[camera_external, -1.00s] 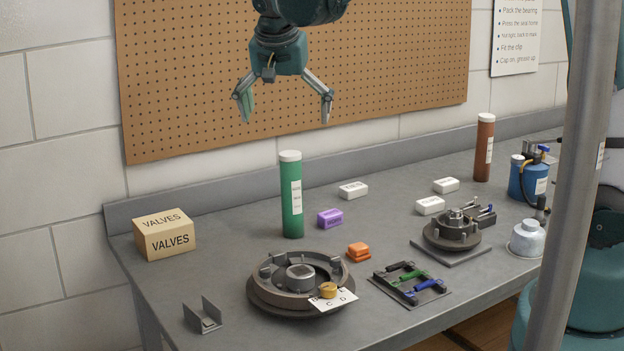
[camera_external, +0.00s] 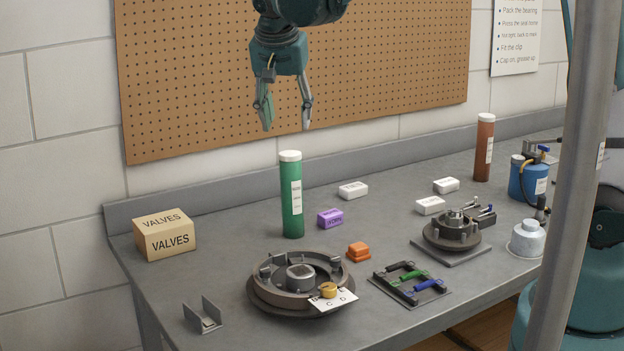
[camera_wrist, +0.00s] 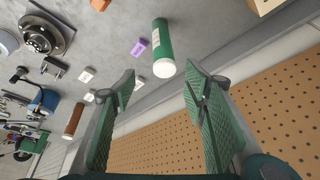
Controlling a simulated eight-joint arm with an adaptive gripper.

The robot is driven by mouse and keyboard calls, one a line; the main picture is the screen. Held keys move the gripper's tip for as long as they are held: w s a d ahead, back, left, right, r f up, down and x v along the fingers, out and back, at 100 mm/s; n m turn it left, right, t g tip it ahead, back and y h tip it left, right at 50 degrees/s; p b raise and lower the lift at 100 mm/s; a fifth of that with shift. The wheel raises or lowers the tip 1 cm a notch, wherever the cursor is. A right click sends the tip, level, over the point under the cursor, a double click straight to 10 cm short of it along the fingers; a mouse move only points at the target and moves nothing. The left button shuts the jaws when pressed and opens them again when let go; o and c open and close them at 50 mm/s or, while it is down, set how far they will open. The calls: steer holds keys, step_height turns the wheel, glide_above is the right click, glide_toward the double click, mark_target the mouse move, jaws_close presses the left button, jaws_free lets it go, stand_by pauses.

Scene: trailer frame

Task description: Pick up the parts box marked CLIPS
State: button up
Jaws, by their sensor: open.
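Three small white boxes lie on the bench, one near the back (camera_external: 353,190) and two farther right, a nearer one (camera_external: 430,206) and a farther one (camera_external: 446,185). A small purple box (camera_external: 330,218) with a label lies beside the green tube; it also shows in the wrist view (camera_wrist: 139,47). The labels on these boxes are too small to read, so I cannot tell which is marked CLIPS. My gripper (camera_external: 286,126) is open and empty, high above the bench before the pegboard. In the wrist view its two fingers (camera_wrist: 158,75) stand apart with nothing gripped.
A green tube (camera_external: 291,200) with a white cap stands below my gripper. A carton marked VALVES (camera_external: 165,236) stands at left. A round hub (camera_external: 300,285), an orange piece (camera_external: 358,253), a tool tray (camera_external: 410,285) and a brown tube (camera_external: 484,150) occupy the bench. A grey post (camera_external: 575,180) rises at right.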

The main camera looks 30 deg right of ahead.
steer(key=w+d+f+m+g+h+b, duration=0.1)
steer(key=d+f+m+b, duration=0.1)
steer(key=d+f, duration=0.5)
steer(key=w+d+f+m+g+b, duration=0.1)
steer(key=d+f+m+b, duration=0.15)
steer(key=d, duration=0.95)
steer(key=m+g+b, duration=0.2)
steer(key=m+b, duration=0.1)
steer(key=m, duration=0.2)
glide_toward(430, 201)
steer(key=shift+d+f, duration=0.1)
steer(key=shift+f, duration=0.45)
steer(key=shift+h, duration=0.3)
steer(key=shift+x, duration=1.3)
steer(key=shift+b+x, duration=0.3)
steer(key=shift+x, duration=2.3)
steer(key=c, duration=1)
